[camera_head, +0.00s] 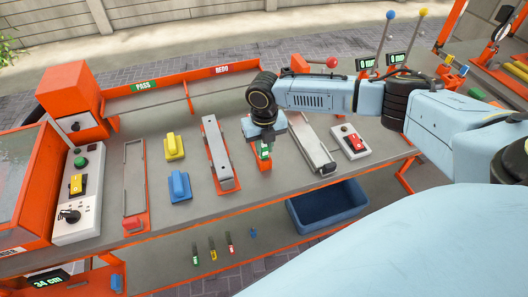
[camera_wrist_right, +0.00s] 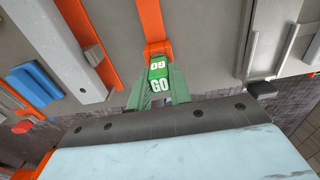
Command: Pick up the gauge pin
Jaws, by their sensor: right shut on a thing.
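The gauge pin (camera_wrist_right: 159,68) is a green piece with white "GO" lettering, held between the fingertips of my right gripper (camera_wrist_right: 160,80) in the right wrist view. In the head view my right gripper (camera_head: 266,140) points down over the front part of the bench, and a bit of the green gauge pin (camera_head: 265,151) shows below it. An orange holder (camera_wrist_right: 152,22) lies right at the far end of the pin; I cannot tell whether the pin is clear of it. My left gripper is not in view.
To the left are a long grey bar on an orange base (camera_head: 217,155), blue (camera_head: 180,185) and yellow (camera_head: 174,147) blocks, and a control box (camera_head: 78,190). To the right are a metal rail (camera_head: 310,145) and a red-switch box (camera_head: 351,142). A blue bin (camera_head: 330,207) sits below.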

